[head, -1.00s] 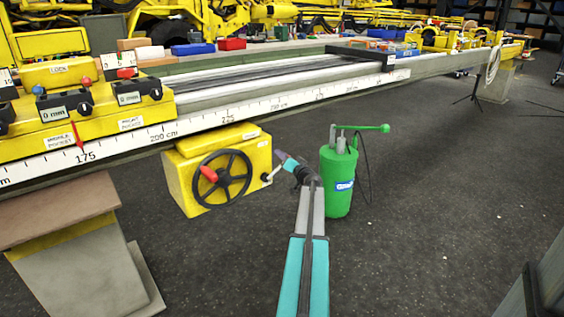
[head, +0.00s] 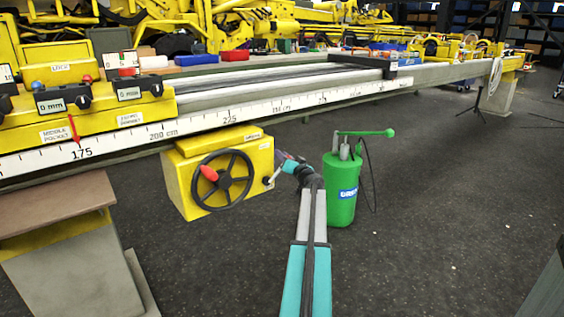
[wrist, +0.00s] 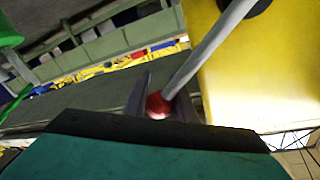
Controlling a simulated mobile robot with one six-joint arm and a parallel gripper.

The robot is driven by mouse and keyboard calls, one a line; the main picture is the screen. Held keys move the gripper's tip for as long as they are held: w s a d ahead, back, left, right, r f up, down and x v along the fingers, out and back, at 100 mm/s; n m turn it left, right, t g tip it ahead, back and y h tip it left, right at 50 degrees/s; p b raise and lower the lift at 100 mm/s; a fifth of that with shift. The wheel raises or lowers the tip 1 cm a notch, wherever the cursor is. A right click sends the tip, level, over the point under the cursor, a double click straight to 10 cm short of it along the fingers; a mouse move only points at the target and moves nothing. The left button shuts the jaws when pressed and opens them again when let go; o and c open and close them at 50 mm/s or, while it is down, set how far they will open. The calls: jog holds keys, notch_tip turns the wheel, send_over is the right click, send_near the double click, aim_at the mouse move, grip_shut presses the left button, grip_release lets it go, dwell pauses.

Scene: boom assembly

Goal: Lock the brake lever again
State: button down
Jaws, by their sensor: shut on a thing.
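The brake lever is a thin grey rod (wrist: 212,45) with a red knob (wrist: 158,104) at its end, seen in the wrist view. In the head view the lever (head: 273,176) sticks out from the right side of the yellow winch box (head: 180,185). My gripper (head: 280,158) is beside the box's right side, and its fingers (wrist: 160,98) are shut around the red knob. The box's black handwheel (head: 222,180) with a red handle (head: 209,173) faces the front. Part of the lever's lower end and the contact at the knob are hidden by my gripper.
A green pump canister (head: 340,190) with a green handle stands just right of my gripper. The long beam with a white ruler (head: 240,116) runs above. A stone-like support block (head: 65,255) stands at the left. The dark floor at the right is free.

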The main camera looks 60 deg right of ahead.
jog(key=shift+w, duration=0.1)
jog(key=c, duration=1.5)
grip_release()
jog(key=shift+a, duration=0.1)
jog(key=shift+o, duration=0.2)
jog(key=shift+s, duration=0.2)
jog(key=p+v, duration=0.2)
jog(key=v, duration=1.1)
jog(key=shift+s+p, duration=0.2)
jog(key=shift+p, duration=0.2)
jog(key=shift+a, duration=0.15)
